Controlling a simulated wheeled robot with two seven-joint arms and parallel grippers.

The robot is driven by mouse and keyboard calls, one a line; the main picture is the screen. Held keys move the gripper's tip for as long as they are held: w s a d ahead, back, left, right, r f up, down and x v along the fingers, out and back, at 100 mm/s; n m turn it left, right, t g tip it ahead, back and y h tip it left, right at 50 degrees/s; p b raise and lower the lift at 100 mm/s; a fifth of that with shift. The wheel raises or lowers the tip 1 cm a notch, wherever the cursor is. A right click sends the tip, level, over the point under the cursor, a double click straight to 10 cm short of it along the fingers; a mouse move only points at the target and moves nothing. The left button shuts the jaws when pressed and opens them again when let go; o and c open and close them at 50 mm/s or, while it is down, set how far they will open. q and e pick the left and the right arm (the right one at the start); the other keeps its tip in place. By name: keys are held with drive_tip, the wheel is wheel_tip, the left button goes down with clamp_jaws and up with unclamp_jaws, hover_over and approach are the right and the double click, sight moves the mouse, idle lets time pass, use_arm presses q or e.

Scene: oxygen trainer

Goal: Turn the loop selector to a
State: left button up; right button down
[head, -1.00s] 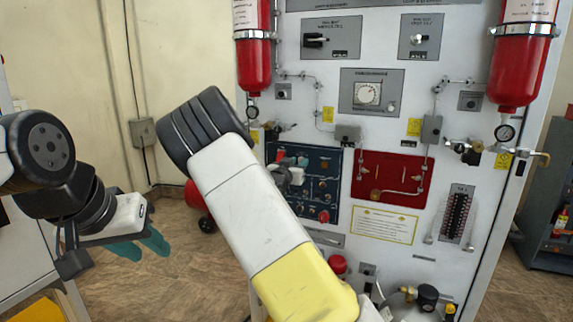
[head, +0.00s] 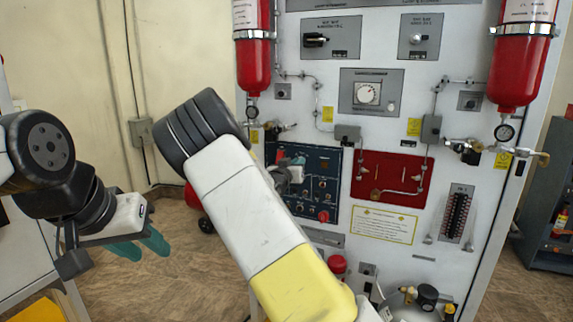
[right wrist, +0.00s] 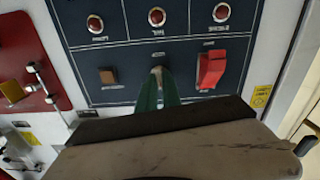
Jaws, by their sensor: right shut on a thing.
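The dark blue panel (head: 325,163) is on the white trainer front, partly behind my right arm. In the right wrist view it fills the middle, with a metal lever-like control (right wrist: 157,73) between a brown square part (right wrist: 108,76) and a red rocker switch (right wrist: 211,69). I take this middle control to be the loop selector; its labels are unreadable. My right gripper (right wrist: 157,88) has its green fingers closed around it; it also shows small at the panel in the head view (head: 292,163). My left gripper (head: 145,246) is open and empty, away from the trainer.
A red panel (head: 388,180) with metal piping lies right of the blue one. Red cylinders (head: 254,62) (head: 517,65) hang at both sides. Several indicator lights (right wrist: 157,16) line the blue panel. Open floor (head: 150,285) lies at left.

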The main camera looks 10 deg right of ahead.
drive_tip(key=shift+a+n, duration=0.1)
drive_tip(key=shift+n, duration=3.5)
drive_tip(key=shift+f, duration=0.1)
drive_tip(key=c, duration=1.5)
unclamp_jaws()
